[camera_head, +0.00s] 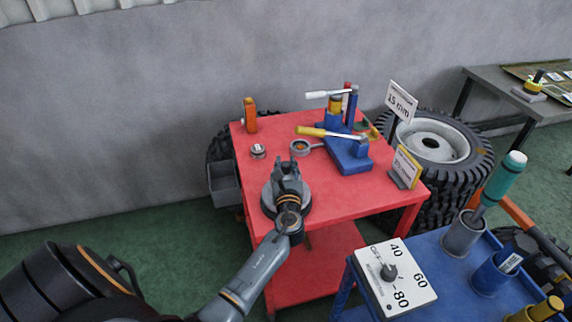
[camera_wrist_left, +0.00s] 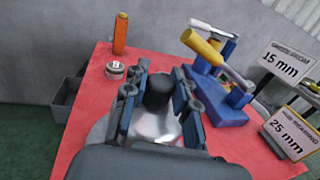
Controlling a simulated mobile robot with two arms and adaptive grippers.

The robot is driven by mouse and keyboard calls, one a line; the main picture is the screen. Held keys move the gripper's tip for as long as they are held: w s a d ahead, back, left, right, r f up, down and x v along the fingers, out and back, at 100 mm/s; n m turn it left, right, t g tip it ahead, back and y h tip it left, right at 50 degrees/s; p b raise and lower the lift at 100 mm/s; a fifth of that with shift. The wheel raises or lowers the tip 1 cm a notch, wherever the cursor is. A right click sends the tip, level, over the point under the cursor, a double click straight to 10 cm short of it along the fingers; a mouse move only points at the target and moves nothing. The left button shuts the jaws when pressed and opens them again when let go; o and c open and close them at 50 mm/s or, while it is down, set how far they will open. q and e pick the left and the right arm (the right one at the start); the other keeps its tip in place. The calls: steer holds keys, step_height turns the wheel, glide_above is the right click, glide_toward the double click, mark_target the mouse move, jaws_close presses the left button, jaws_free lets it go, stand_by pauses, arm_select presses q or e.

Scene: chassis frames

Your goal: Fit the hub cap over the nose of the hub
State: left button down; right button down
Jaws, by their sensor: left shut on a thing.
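My left gripper (camera_head: 287,168) is low over the front part of the red table. Its fingers are closed around the sides of a shiny silver piece with a dark round top, which looks like the hub cap (camera_wrist_left: 157,128). The dark top stands up between the fingers in the left wrist view. A wide grey round part, apparently the hub (camera_head: 304,205), lies below and around the gripper. Its edge also shows in the left wrist view (camera_wrist_left: 97,134). The gripper hides the nose, and I cannot tell whether cap and hub touch. My right gripper is not in view.
The red table (camera_head: 345,205) also bears a small metal piece (camera_head: 258,151), a grey ring (camera_head: 300,147), an orange block (camera_head: 249,115) and a blue press with a yellow handle (camera_head: 349,152). A blue cart (camera_head: 440,268) stands at the front right. Tyres stand behind.

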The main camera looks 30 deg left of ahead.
arm_select(q)
steer(key=shift+f+b, duration=0.45)
steer(key=shift+f, duration=0.1)
steer(key=c, duration=1)
jaws_free()
steer(key=v, duration=1.2)
